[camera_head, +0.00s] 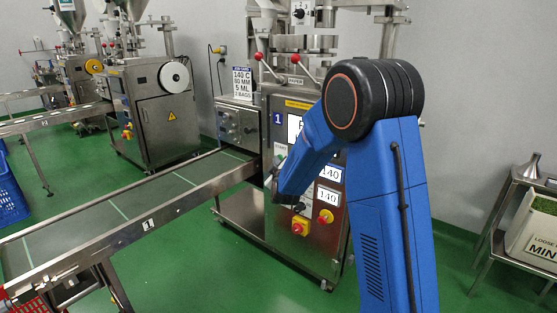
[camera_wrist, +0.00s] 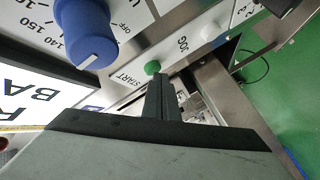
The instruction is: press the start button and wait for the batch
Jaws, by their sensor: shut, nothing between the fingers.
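The green start button (camera_wrist: 152,68) sits on the machine's pale panel beside the word START in the wrist view. My gripper (camera_wrist: 162,84) is shut and empty, its fingertips right at the edge of this button. I cannot tell whether they touch it. In the head view my gripper is small at the end of the blue arm, in front of packing machine 1 (camera_head: 310,235).
A white JOG button (camera_wrist: 208,32) and a blue knob (camera_wrist: 86,34) flank the start button. A red-and-yellow stop button (camera_head: 299,226) is lower on the machine. A conveyor (camera_head: 130,205) runs out to the left. A side table with a labelled bin (camera_head: 540,235) stands right.

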